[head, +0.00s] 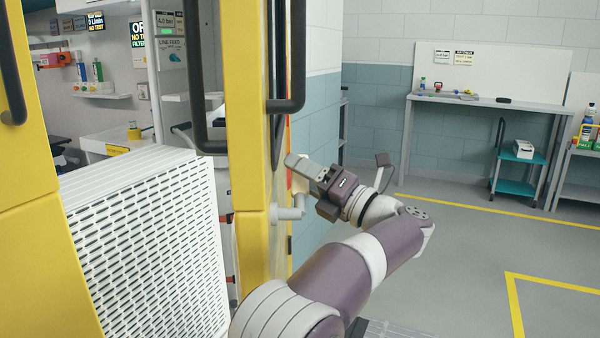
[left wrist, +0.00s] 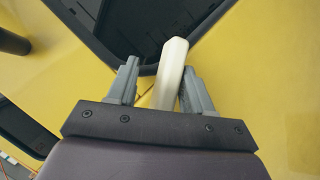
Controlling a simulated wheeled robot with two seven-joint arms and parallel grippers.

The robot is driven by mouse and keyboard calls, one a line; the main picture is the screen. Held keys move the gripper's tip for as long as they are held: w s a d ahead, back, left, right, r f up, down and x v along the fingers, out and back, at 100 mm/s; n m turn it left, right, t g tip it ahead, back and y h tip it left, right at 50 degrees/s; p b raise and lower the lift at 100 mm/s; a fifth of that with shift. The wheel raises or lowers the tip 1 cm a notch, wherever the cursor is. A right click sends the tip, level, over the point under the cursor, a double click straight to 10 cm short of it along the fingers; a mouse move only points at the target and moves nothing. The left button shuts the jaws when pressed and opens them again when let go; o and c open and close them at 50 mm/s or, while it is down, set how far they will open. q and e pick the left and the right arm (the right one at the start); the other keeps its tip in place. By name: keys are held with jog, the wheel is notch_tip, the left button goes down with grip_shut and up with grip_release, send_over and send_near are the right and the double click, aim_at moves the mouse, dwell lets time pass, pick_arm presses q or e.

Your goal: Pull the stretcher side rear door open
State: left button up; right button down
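A yellow door (head: 247,120), seen nearly edge-on in the middle of the head view, has black bars and a dark window frame. A pale grey lever handle (head: 290,212) sticks out beside its edge. My left gripper (head: 300,166) is close to this door, above the lever in the picture. In the left wrist view, its fingers (left wrist: 160,85) stand apart with a pale bar (left wrist: 171,70) between them. The bar is close to the right finger, with a gap on the left; contact is unclear. The yellow door and dark window lie behind. My right gripper is out of view.
Another yellow panel (head: 30,240) with a black handle stands at the far left. A white slotted ramp (head: 150,245) stands upright between the yellow parts. A workbench (head: 480,101) and a small trolley (head: 520,187) are at the back right. The floor at right is clear.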

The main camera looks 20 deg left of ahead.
pick_arm(q)
jog(key=p+v, duration=0.1)
jog(key=v, duration=1.1)
